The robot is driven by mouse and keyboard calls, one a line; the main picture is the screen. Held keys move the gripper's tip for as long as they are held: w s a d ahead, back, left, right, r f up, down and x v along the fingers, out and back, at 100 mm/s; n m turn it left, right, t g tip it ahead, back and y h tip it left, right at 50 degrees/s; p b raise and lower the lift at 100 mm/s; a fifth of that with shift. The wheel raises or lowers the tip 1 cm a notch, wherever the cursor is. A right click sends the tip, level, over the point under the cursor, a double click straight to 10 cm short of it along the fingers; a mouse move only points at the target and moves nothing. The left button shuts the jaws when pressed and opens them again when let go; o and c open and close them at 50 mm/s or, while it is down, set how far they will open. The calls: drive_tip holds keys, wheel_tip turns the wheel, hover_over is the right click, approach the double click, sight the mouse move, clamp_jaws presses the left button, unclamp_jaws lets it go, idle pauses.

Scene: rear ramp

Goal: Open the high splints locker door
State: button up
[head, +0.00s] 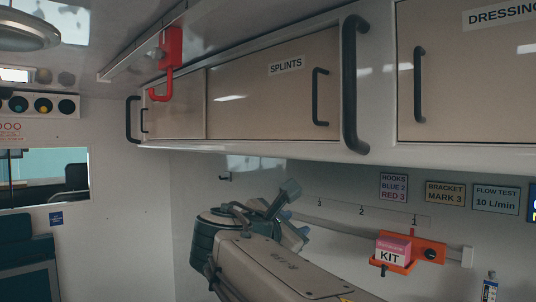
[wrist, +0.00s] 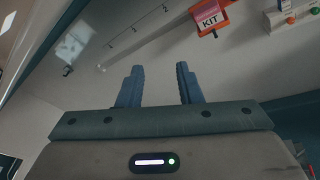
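The splints locker door (head: 265,85) is a beige panel high on the wall, labelled SPLINTS (head: 286,66). Its dark vertical handle (head: 320,97) is at the door's right end. The door looks shut. My gripper (head: 290,212) is below the locker row, lower than the handle and a little to its left in the head view, touching nothing that I can see. In the wrist view the two blue fingers of my gripper (wrist: 159,85) are apart with nothing between them.
A large dark grab bar (head: 354,85) stands just right of the splints handle. The DRESSINGS locker (head: 470,80) is further right. A red hook (head: 168,65) hangs at upper left. A KIT box (head: 392,250) sits in an orange bracket on the wall rail at lower right.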

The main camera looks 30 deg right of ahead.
sight(314, 96)
wheel_tip(314, 96, up, 21)
drive_tip(key=a+n+t+h+p, duration=0.2)
drive_tip(key=n+h, duration=0.3)
drive_tip(key=h, duration=0.1)
drive_tip(key=p+x, duration=0.6)
drive_tip(key=x, duration=0.7)
drive_tip(key=shift+d, duration=0.4)
clamp_jaws()
